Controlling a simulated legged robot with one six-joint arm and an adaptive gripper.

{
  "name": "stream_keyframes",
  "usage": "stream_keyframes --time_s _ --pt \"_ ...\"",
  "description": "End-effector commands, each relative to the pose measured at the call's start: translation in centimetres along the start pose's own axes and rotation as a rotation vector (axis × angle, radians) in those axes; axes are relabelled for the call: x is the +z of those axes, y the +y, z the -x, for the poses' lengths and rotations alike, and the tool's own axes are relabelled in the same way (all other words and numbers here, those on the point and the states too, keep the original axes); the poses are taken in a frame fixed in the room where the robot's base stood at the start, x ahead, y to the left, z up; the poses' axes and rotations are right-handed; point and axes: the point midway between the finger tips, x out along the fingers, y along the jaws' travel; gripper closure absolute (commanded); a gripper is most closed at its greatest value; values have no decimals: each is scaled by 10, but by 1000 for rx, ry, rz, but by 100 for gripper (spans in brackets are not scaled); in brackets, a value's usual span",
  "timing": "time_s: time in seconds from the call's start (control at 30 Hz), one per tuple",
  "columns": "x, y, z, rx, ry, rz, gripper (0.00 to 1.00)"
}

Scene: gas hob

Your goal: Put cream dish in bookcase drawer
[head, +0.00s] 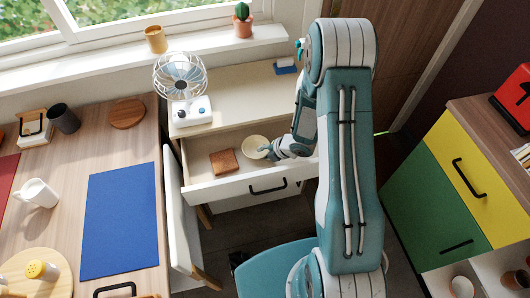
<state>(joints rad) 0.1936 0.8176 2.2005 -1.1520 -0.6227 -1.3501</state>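A round cream dish (255,147) is at the open drawer of the low white unit below the window. It appears in or just above the drawer, beside a brown block (223,162). The white drawer (232,188) is pulled out, with a black handle on its front. My gripper (272,149) is at the right edge of the dish, its fingers touching or very close to it. The fingers are small here, and I cannot tell whether they are closed on the rim.
A wire fan (182,82) stands on top of the unit. A white chair (180,215) is left of the drawer, by a wooden desk with a blue mat (119,220). A yellow and green cabinet (470,165) stands on the right.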

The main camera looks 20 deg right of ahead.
Motion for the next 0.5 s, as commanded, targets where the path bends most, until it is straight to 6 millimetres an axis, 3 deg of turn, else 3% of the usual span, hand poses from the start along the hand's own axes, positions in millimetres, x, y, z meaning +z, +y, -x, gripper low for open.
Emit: stream_keyframes --time_s 0.27,0.5 --pt "0 1 3 1 -1 0 57" --pt "1 1 40 2 -5 1 57"
